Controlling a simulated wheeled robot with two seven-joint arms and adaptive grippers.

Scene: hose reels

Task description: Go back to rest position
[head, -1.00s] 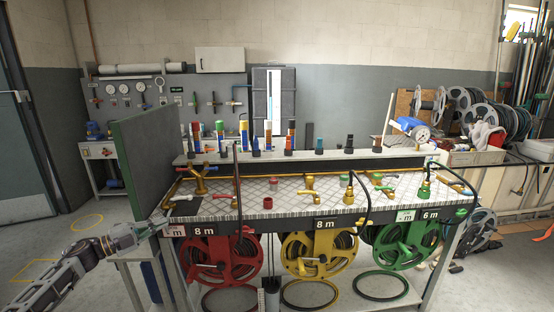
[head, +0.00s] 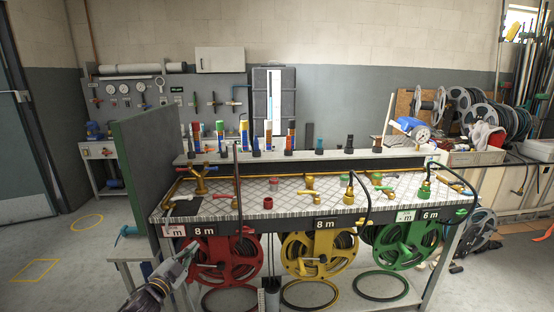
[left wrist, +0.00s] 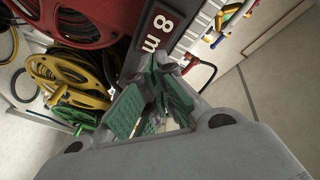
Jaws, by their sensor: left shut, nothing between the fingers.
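My left gripper (head: 188,251) shows at the lower left of the head view, in front of the bench's left end, beside the red hose reel (head: 232,258). It is shut with nothing held. In the left wrist view its green-padded fingers (left wrist: 158,92) come together near the middle, below the "8 m" label (left wrist: 158,32). The red reel (left wrist: 75,22) and the yellow reel (left wrist: 62,78) also show there, to the left. My right gripper is in neither view.
The bench (head: 285,205) bears valves and fittings. The yellow reel (head: 318,257) and green reel (head: 404,245) hang under its front edge. The floor at left (head: 70,245) is mostly clear.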

